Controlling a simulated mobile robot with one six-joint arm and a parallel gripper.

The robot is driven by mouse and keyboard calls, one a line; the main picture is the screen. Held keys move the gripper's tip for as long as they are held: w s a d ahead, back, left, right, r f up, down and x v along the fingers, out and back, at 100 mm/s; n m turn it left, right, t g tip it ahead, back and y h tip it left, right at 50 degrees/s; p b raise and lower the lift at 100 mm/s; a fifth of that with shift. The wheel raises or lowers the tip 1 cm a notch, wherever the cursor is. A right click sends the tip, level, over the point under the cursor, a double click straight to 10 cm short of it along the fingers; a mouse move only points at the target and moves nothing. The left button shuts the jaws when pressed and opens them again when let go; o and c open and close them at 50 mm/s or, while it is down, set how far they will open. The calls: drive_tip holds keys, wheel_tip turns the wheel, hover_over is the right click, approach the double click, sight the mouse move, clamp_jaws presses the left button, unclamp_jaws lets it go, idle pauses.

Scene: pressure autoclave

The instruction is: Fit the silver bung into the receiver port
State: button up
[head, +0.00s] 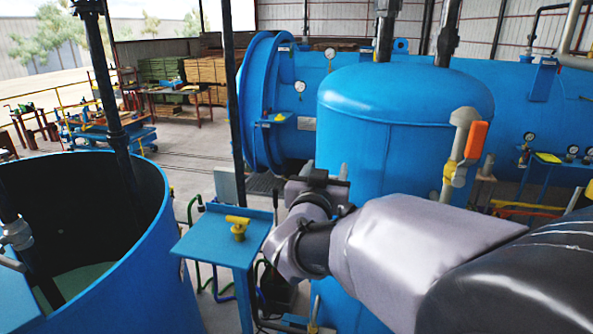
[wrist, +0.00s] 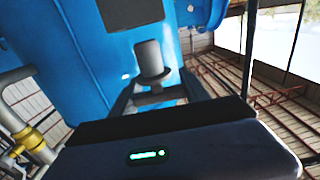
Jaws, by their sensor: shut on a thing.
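The silver bung (wrist: 150,60) is a grey cylinder with a wider base, seen in the wrist view. My gripper (wrist: 152,88) is shut on it, with a finger on each side of its lower part. In the head view my gripper (head: 320,182) is in front of the upright blue tank (head: 395,115), beside the small blue table. I cannot make out the bung in the head view. I cannot pick out the receiver port in either view. A dark square shape (wrist: 130,10) shows beyond the bung at the top of the wrist view; I cannot tell what it is.
A small blue table (head: 210,243) with a yellow valve (head: 238,226) on it stands left of my arm. An open blue vat (head: 165,240) is at the far left. A pipe with an orange handle (head: 476,140) rises by the tank. A dark pole (head: 236,100) stands behind the table.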

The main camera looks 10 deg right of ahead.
drive_tip(key=shift+f+b, duration=2)
drive_tip(key=shift+b, duration=0.1)
drive_tip(key=o, duration=1.5)
drive_tip(key=b+v, duration=0.2)
drive_tip(key=v, duration=1.5)
drive_tip(key=shift+s+a, duration=0.1)
drive_tip(key=shift+s, duration=0.1)
drive_tip(key=shift+f+b, duration=0.15)
drive_tip(key=shift+b, duration=0.2)
